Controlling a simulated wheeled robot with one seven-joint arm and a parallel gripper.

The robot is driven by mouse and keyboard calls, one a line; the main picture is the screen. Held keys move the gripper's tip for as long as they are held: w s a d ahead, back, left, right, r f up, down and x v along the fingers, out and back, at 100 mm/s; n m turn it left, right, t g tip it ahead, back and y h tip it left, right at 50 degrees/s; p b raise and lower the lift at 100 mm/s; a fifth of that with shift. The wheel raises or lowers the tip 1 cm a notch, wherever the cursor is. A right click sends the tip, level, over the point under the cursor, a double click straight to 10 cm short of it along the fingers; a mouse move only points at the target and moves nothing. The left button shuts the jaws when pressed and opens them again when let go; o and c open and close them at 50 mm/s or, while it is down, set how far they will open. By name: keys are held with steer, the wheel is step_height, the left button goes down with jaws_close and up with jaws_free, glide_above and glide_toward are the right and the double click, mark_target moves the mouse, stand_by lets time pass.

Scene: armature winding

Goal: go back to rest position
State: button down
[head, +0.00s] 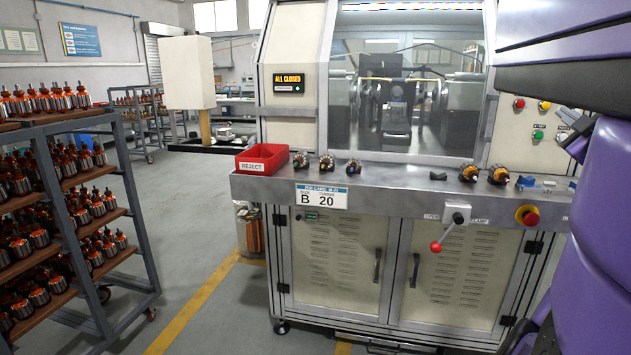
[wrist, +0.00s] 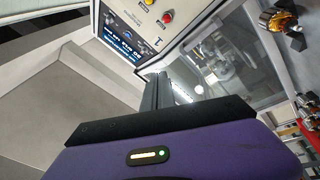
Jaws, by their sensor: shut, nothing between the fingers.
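My gripper (wrist: 156,92) shows in the wrist view with its grey fingers together and nothing between them. It is held in the air in front of the machine's control panel (wrist: 130,35), with its red and yellow buttons beyond the fingers.
A red reject bin (head: 263,159) sits at the ledge's left end. A lever with a red knob (head: 436,246) and a red stop button (head: 527,215) stick out at the front. A rack of armatures (head: 140,235) stands at left. The floor between is clear.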

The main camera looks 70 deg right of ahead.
steer(key=w+a+f+m+p, duration=0.2)
steer(key=w+f+m, duration=0.5)
steer(key=w+f, duration=1)
steer(key=w+a+f+t+y+p, duration=0.1)
steer(key=w+a+f+t, duration=0.25)
steer(key=w+a, duration=0.55)
steer(key=w+a+f+t+p, duration=0.15)
steer(key=w+a+f, duration=0.35)
steer(key=w, duration=0.6)
steer(key=w+a+f+n+t+y+p, duration=0.1)
steer(key=w+a+f+n+t+y, duration=0.15)
steer(key=a, duration=0.65)
steer(key=w+a+f+n+t+y, duration=0.1)
steer(key=w+a+t+y, duration=0.2)
steer(key=a, duration=0.7)
steer(key=w+a+f+n+t+y+p, duration=0.1)
steer(key=w+a+n+t+y, duration=0.15)
steer(key=a, duration=0.65)
steer(key=s+a+f+n+y, duration=0.1)
steer(key=s+a+n+y, duration=0.1)
steer(key=a, duration=0.4)
steer(key=s+a+f+n+y+p, duration=0.1)
steer(key=s+a+n+y, duration=0.1)
steer(key=s+a+y, duration=0.2)
steer(key=s+a+f+n+g+y+p, duration=0.1)
steer(key=s+a+f+n+y, duration=0.1)
steer(key=a+y, duration=0.3)
steer(key=s+a, duration=0.1)
steer(key=a, duration=0.3)
steer(key=shift+y, duration=0.3)
